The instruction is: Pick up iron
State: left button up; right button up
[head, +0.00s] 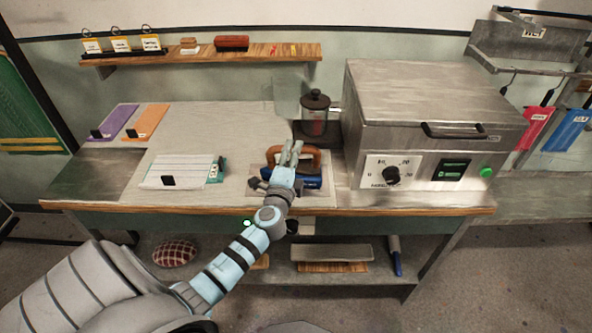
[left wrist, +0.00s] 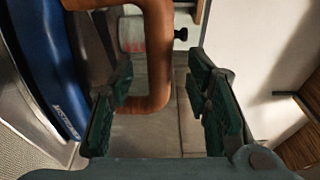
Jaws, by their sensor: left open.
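The iron has a blue body (head: 308,183) and a brown, looped handle (head: 315,155). It rests on the worktop left of the metal machine. My left gripper (head: 290,150) is over the iron, in front of its handle, and hides part of it. In the left wrist view, the handle (left wrist: 158,50) shows between the open green-padded fingers (left wrist: 163,78), with the blue body (left wrist: 45,60) to the left. I cannot tell whether the fingers touch the handle. My right gripper is not in view.
A metal machine (head: 430,110) with a dial stands close on the right. A dark-lidded jar (head: 315,113) stands behind the iron. A stack of white sheets (head: 178,171) and purple (head: 117,122) and orange (head: 148,122) pieces lie left. The middle worktop is clear.

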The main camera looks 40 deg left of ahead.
pick_arm(q)
jog(key=x, duration=0.3)
jog(key=shift+w+f, duration=0.1)
jog(key=shift+w, duration=0.1)
grip_shut()
